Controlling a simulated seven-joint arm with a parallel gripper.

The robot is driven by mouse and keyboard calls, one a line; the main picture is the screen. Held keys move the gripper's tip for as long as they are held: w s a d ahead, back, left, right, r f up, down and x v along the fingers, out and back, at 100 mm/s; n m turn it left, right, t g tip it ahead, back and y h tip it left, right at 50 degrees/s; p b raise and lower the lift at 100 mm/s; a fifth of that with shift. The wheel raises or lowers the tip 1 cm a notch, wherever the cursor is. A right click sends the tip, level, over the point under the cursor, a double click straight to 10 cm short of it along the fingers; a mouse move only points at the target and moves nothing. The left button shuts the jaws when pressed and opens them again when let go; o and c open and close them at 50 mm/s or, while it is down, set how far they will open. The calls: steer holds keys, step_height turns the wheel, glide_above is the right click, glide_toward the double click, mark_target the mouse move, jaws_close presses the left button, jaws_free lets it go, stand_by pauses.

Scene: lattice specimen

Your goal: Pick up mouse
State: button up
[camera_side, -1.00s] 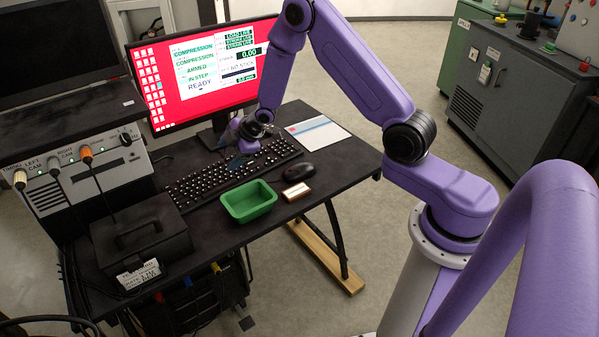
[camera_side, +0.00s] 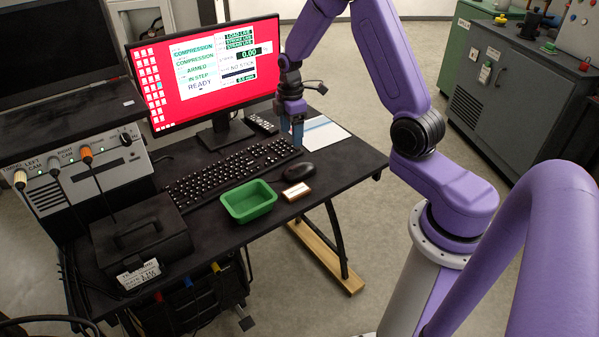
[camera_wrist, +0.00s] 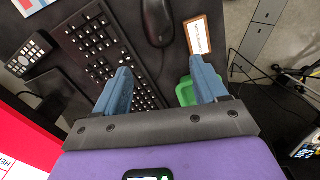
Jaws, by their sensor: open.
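The black mouse (camera_side: 298,172) lies on the desk to the right of the keyboard, behind the small tan-edged box. In the wrist view the mouse (camera_wrist: 157,22) is at the top middle, beyond the fingertips. My gripper (camera_side: 292,143) points down above the right end of the keyboard, behind the mouse and apart from it. In the wrist view my gripper (camera_wrist: 160,75) has its two blue fingers spread wide with nothing held between them.
A keyboard (camera_side: 232,170), a green tray (camera_side: 232,215), a small box (camera_side: 297,192) and a remote-like device (camera_side: 262,124) are on the desk. A paper sheet (camera_side: 322,138) lies behind the mouse. A monitor (camera_side: 180,85) stands at the back.

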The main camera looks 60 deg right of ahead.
glide_above(294, 168)
steer(key=f, duration=0.9)
steer(key=shift+w+a, duration=0.1)
steer(key=shift+a, duration=0.25)
steer(key=f, duration=0.4)
steer(key=shift+s+d, duration=0.25)
steer(key=shift+d, duration=0.05)
steer(key=shift+f, duration=0.6)
steer(key=c, duration=0.7)
